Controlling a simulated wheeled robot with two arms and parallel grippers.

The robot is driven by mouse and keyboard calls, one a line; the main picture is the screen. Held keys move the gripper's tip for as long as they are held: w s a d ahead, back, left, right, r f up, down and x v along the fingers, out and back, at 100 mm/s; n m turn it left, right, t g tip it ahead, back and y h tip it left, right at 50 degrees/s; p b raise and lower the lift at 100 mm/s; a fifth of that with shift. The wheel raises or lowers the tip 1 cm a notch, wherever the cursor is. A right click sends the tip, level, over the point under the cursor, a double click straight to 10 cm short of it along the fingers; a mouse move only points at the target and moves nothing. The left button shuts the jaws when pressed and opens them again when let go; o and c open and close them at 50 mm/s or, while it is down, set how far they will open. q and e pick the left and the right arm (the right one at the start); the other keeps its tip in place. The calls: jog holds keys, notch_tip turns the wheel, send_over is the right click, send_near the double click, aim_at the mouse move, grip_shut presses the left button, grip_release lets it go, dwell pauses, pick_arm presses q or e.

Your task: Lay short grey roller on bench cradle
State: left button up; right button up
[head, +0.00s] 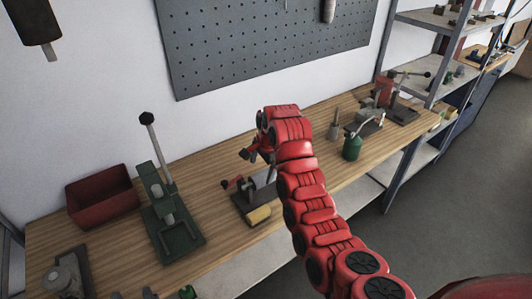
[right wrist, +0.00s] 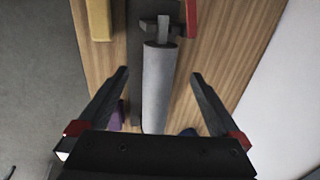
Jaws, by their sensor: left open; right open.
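In the right wrist view a smooth grey roller (right wrist: 157,88) lies lengthwise between the fingers of my right gripper (right wrist: 160,84). The fingers are open, one on each side, with gaps to the roller. In the head view my right gripper (head: 254,154) hangs over the middle of the bench, above the cradle's dark base (head: 243,204), and partly hides what lies there.
A yellow piece (head: 258,215) lies by the cradle. A pegboard (head: 265,45) hangs behind.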

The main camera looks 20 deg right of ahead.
jog(key=a+p+v, duration=0.1)
jog(key=p+v, duration=0.2)
jog(key=v, duration=0.8)
jog(key=shift+d+r, duration=0.35)
jog(key=shift+d, duration=0.15)
